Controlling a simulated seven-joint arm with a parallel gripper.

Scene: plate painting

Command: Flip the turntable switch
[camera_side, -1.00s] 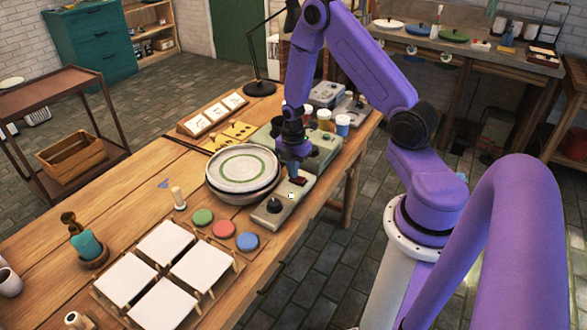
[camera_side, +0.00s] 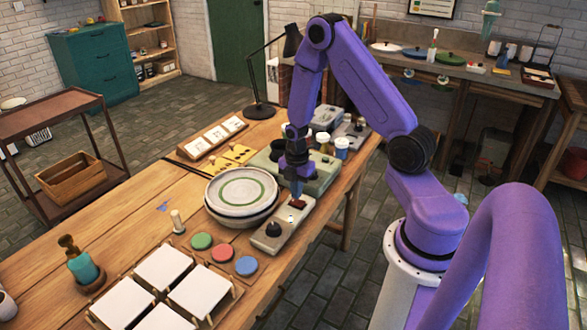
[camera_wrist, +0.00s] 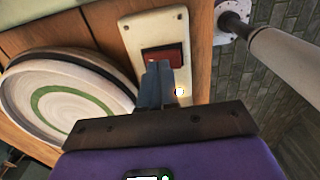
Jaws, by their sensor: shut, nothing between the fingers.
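The red switch also shows in the wrist view (camera_wrist: 162,54). My gripper (camera_side: 297,194) is shut and empty, pointing down at the switch. In the wrist view its fingertips (camera_wrist: 159,68) overlap the switch's near edge; whether they touch it I cannot tell. A small bright spot (camera_wrist: 179,91) shows on the box beside the fingers.
A grey-green device (camera_side: 320,170) and small jars (camera_side: 341,147) stand behind my gripper. Green, red and blue discs (camera_side: 223,252) and white tiles (camera_side: 163,267) lie on the table (camera_side: 130,215) in front. The table's right edge runs close to the control box.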

